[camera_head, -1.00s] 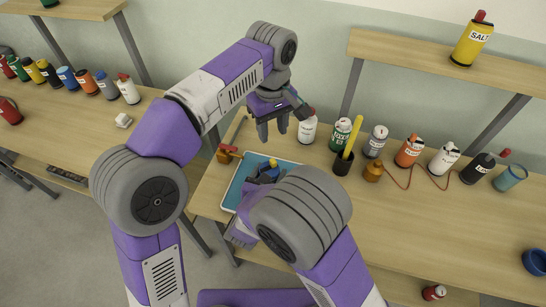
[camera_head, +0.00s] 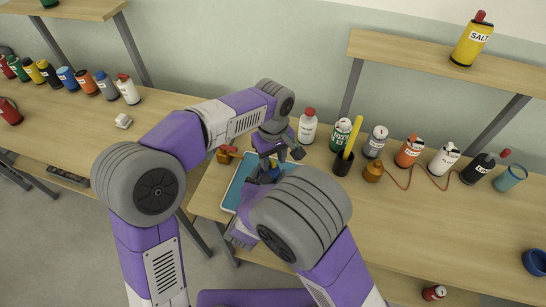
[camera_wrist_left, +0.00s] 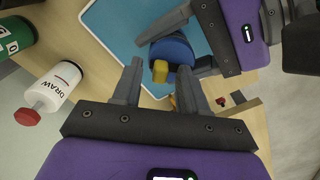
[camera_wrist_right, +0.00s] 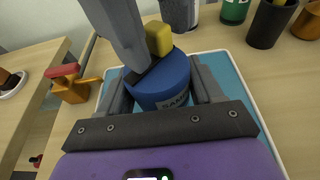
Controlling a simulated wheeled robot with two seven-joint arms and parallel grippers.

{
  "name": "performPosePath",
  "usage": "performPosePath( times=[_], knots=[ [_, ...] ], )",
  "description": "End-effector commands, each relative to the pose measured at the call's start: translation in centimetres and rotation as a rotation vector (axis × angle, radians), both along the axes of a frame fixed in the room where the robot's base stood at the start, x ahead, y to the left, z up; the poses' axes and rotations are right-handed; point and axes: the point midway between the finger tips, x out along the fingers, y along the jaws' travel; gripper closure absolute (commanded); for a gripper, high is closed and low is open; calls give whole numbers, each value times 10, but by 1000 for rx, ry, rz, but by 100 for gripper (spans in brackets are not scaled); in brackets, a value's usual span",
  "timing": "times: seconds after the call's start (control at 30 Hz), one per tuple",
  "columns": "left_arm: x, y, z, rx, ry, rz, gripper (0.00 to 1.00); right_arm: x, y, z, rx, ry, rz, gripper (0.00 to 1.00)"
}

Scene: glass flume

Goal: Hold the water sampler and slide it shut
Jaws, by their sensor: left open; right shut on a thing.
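The water sampler is a blue cylinder (camera_wrist_right: 165,92) with a white label and a yellow knob (camera_wrist_right: 158,38) on top. It stands over a blue tray (camera_head: 237,183) on the table. My right gripper (camera_wrist_right: 162,86) is shut on its body, with a finger on each side. My left gripper (camera_wrist_left: 160,82) is open, and its fingers straddle the yellow knob (camera_wrist_left: 160,71) from above, with gaps visible beside the knob. Whether they touch the sampler I cannot tell. In the head view my arms hide most of the sampler.
A white bottle with a red cap (camera_head: 307,127) stands behind my left gripper. A brown valve piece with a red handle (camera_wrist_right: 70,85) is left of the tray. A dark cup with a yellow stick (camera_head: 343,163) and several bottles line the back.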

Motion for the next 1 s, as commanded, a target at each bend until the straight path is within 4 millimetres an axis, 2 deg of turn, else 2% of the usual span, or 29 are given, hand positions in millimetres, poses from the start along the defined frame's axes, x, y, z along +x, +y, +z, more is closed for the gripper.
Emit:
performPosePath(
  times=[0.17, 0.43, 0.77, 1.0],
  knots=[
    [0, 0, 0, 0, 0, 0, 57, 0, 0, 0, 0, 0, 0, 70],
    [0, 0, 0, 0, 1, 0, 99, 0, 0, 0, 0, -1, 0, 70],
    [-1, 1, 0, 1, 0, 0, 100, 0, 0, 0, 0, 0, 0, 70],
    [-13, 24, 1, 0, 1, 0, 100, 0, 0, 0, 0, 0, -1, 70]
  ],
)
